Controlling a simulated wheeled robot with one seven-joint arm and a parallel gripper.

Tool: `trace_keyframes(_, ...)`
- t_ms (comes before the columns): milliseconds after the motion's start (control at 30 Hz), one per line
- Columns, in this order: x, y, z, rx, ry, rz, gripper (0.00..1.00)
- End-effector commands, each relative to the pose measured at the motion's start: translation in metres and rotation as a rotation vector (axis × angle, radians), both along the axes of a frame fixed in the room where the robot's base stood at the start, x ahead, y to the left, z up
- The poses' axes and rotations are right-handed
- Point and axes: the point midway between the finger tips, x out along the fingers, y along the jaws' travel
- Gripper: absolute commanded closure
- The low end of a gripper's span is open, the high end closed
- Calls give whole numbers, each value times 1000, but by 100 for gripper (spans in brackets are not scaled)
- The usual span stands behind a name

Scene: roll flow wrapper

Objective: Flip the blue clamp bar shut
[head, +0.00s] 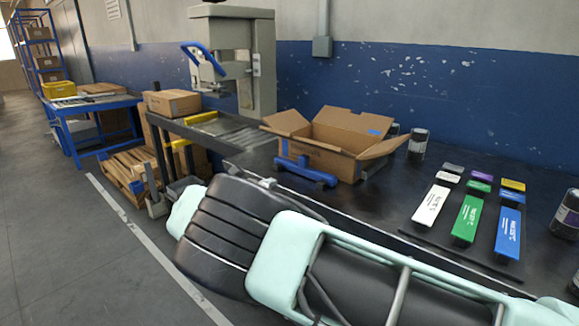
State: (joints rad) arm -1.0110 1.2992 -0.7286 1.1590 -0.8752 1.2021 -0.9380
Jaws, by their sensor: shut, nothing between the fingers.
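The blue clamp bar (203,58) is a bent, loop-like blue bar on the left side of the tall grey-green machine (263,70). It stands raised and tilted, its upper end out to the left and its lower end at the machine's front. Whether it touches its seat is too small to tell. My gripper (150,172) seems to show as small grey parts beyond the far end of my arm, partly hidden by it. It is shut and empty, low and to the left of the clamp bar and well apart from it.
An open cardboard box (340,135) and a blue tape dispenser (305,172) stand on the dark bench. Coloured sample packs (467,218) lie at right. A closed carton (172,103) sits left of the machine. A wooden pallet (125,170) lies on the floor; the aisle is clear.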

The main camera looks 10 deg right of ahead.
Motion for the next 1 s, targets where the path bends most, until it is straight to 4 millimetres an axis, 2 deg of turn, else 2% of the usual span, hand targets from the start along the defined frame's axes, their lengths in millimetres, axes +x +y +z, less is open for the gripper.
trace_keyframes(167, 4, 13, 1, -64, -12, 34, 100)
trace_keyframes(567, 6, 10, 1, -65, -11, 33, 100)
trace_keyframes(767, 22, -13, 2, -66, -12, 30, 100)
trace_keyframes(1000, 51, -53, 1, -65, -11, 30, 100)
